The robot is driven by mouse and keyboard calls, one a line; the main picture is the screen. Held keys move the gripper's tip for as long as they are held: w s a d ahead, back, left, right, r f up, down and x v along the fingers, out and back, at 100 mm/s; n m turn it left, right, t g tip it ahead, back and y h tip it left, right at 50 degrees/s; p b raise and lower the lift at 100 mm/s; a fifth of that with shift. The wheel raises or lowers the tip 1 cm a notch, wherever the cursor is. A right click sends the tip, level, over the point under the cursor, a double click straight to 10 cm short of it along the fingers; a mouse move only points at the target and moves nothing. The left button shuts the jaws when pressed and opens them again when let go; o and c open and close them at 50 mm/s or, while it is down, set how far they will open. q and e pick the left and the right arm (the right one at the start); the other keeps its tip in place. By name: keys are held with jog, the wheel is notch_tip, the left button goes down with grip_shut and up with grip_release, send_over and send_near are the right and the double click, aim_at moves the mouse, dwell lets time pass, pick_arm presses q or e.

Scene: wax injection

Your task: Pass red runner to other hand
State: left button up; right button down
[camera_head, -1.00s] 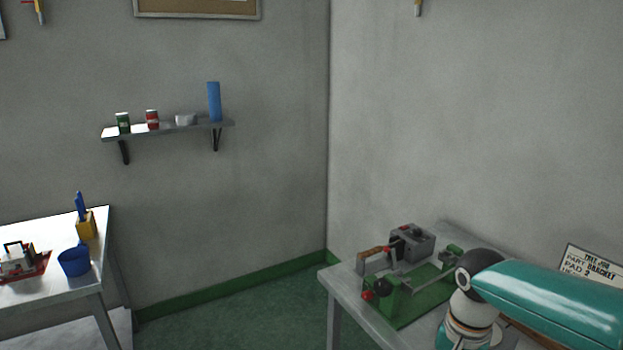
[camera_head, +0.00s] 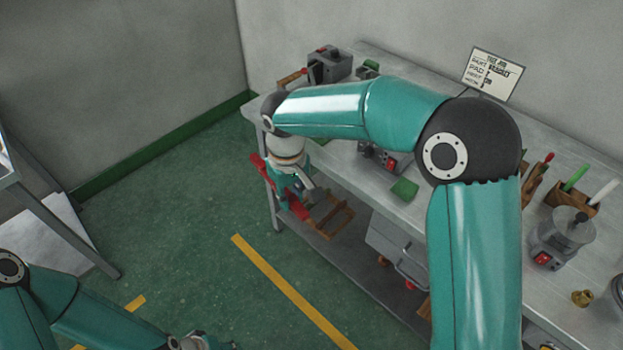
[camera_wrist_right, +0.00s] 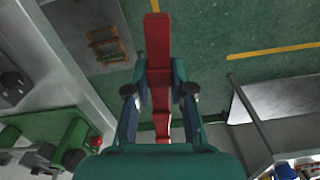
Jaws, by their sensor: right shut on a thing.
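The red runner (camera_wrist_right: 158,50) is a long red bar, held lengthwise between the fingers of my right gripper (camera_wrist_right: 160,78) in the right wrist view. Its far end sticks out past the fingertips. In the head view, my right gripper (camera_head: 300,190) hangs in front of the bench's left end, with parts of the red runner (camera_head: 299,211) showing around it; the arm hides some of it. My left gripper (camera_head: 205,342) is cut off by the bottom edge of the head view, well apart from the runner. Its fingers do not show clearly.
The steel bench (camera_head: 352,177) stands along the right wall, with a grey pot (camera_head: 563,235) and a sign (camera_head: 492,74) on it. A wooden rack (camera_head: 332,217) sits on its lower shelf. Another table edge (camera_head: 50,215) is at left. Green floor between is clear.

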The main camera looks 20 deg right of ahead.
pick_arm(q)
jog(key=shift+o, duration=1)
jog(key=shift+w, duration=0.2)
jog(key=w+a+r+m+t, duration=0.1)
jog(key=w+r+m, duration=0.25)
jog(key=w, duration=0.45)
jog(key=w+a+r+m+t, duration=0.1)
jog(key=w+r+m, duration=0.2)
jog(key=w+m, duration=0.35)
jog(key=w+a+r+m+t, duration=0.1)
jog(key=w+r+m, duration=0.15)
jog(key=w, duration=0.65)
jog(key=w+r+m+t, duration=0.2)
jog(key=w+r+m, duration=0.75)
jog(key=r, duration=0.65)
jog(key=s+d+r+m+g+y, duration=0.2)
jog(key=d+r+m+g+y, duration=0.3)
jog(key=r+m, duration=0.45)
notch_tip(320, 180, down, 12)
jog(key=h, duration=0.1)
jog(key=shift+s+a+r+g, duration=0.15)
jog(key=shift+s+a+g, duration=0.05)
jog(key=shift+a+g, duration=0.1)
pick_arm(e)
jog(key=a+f+n, duration=0.3)
jog(key=a+f, duration=0.1)
jog(key=a, duration=1.1)
jog(key=shift+s+a+f, duration=0.15)
jog(key=shift+s, duration=0.15)
